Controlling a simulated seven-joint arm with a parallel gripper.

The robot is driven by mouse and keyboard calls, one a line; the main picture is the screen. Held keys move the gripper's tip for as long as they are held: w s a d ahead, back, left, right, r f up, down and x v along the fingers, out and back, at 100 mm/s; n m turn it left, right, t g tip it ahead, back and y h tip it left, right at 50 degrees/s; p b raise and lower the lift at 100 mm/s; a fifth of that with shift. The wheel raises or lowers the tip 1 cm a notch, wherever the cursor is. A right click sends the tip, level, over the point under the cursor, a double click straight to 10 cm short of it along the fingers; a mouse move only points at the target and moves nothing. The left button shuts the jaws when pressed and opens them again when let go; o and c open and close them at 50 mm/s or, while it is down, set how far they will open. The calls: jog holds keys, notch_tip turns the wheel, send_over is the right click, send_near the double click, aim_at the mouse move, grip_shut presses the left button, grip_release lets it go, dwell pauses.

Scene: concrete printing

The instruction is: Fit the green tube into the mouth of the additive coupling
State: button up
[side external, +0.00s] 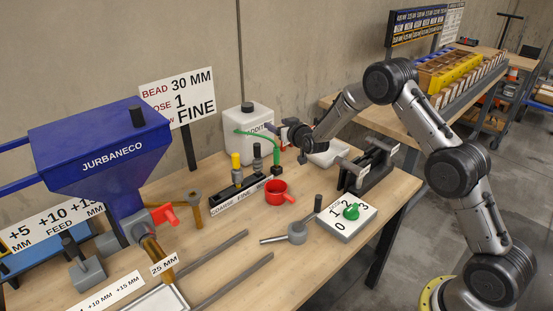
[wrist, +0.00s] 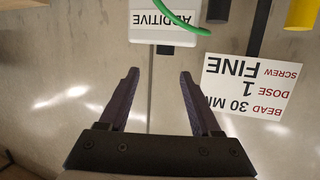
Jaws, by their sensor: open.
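The green tube (side external: 250,133) arches from the white additive container (side external: 238,150) toward the right in the side view. A thicker green piece hangs upright at its right end (side external: 277,158). In the wrist view, part of the tube (wrist: 180,22) curves across the container's label at the top. My gripper (side external: 270,127) is open and empty, close to the tube's upper right part and above the table. In the wrist view its two purple fingers (wrist: 160,75) stand apart with nothing between them. I cannot make out for certain which part is the additive coupling.
A black nozzle rack (side external: 240,193) and a red cup (side external: 278,196) stand in front of the container. A blue hopper (side external: 100,140) and brass pipe (side external: 160,259) are at left. A numbered dial box (side external: 338,223) and black stand (side external: 365,170) are at right.

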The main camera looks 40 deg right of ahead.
jog(key=g, duration=0.2)
send_near(278, 151)
jog(key=w+f, duration=0.1)
jog(key=w, duration=0.3)
jog(key=shift+s+d+f, duration=0.1)
jog(key=shift+d+f, duration=0.3)
jog(key=shift+d, duration=0.2)
jog(key=shift+x, duration=3.55)
jog(key=shift+r, duration=0.1)
grip_shut()
